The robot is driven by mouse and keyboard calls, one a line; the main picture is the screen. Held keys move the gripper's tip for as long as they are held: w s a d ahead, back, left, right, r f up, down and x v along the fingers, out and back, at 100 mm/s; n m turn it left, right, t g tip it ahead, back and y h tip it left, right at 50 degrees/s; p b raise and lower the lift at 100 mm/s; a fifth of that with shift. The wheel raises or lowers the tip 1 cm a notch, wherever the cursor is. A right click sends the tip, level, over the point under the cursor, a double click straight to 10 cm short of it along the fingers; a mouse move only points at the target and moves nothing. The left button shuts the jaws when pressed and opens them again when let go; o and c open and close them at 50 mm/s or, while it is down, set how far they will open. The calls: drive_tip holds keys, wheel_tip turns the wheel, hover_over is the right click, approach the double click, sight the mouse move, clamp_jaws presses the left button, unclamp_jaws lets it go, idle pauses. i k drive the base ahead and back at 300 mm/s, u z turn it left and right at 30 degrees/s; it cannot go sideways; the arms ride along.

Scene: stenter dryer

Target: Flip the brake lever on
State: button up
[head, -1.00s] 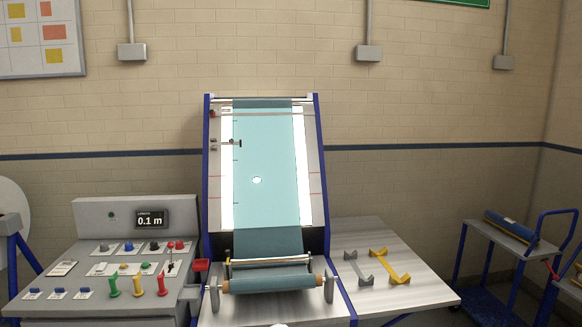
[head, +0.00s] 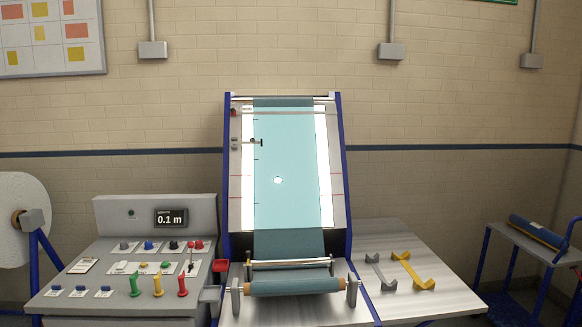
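The control console (head: 150,213) stands at the left of the inspection frame. Green (head: 134,286), yellow (head: 158,286) and red (head: 182,285) handles stand in a row at the front. The labels are too small to read, so I cannot tell which one is the brake lever or how it is set. My gripper is not in view.
The tilted frame (head: 345,180) carries teal cloth (head: 290,140) down to a roll (head: 295,288) at the front. A blue trolley (head: 520,262) stands at the far right.

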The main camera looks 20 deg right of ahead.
sight(190, 245)
drive_tip(key=k, duration=1.35)
drive_tip(key=u, duration=0.45)
drive_tip(key=i, duration=0.75)
drive_tip(key=u, duration=0.95)
drive_tip(key=i, duration=1.6)
drive_tip(key=z, duration=0.25)
